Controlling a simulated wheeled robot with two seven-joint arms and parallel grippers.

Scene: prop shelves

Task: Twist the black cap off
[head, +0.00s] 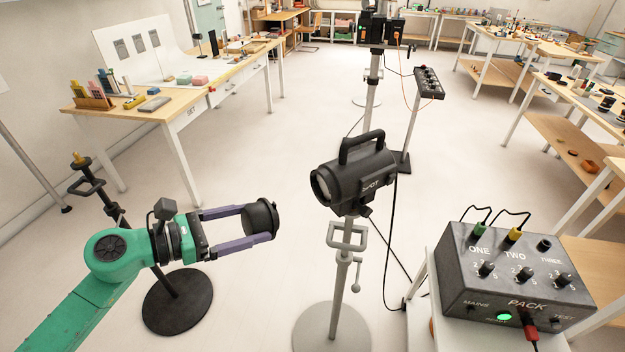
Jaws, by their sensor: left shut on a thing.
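My left gripper (256,224) comes in from the left with its purple fingers shut on a round black cap (263,214). It holds the cap in the air, to the left of the lamp. The black spot lamp (372,180), marked "SPOT", sits on a grey stand with its front facing left. The lamp's round front (322,187) shows a pale lens with no cap over it. A clear gap lies between the cap and the lamp. My right gripper is not in view.
A dark power pack (518,275) with knobs, plugs and a green light stands at the lower right. A black-based stand (177,303) is behind my left arm. A black cable runs down beside the lamp. Workbenches line both sides; the middle floor is open.

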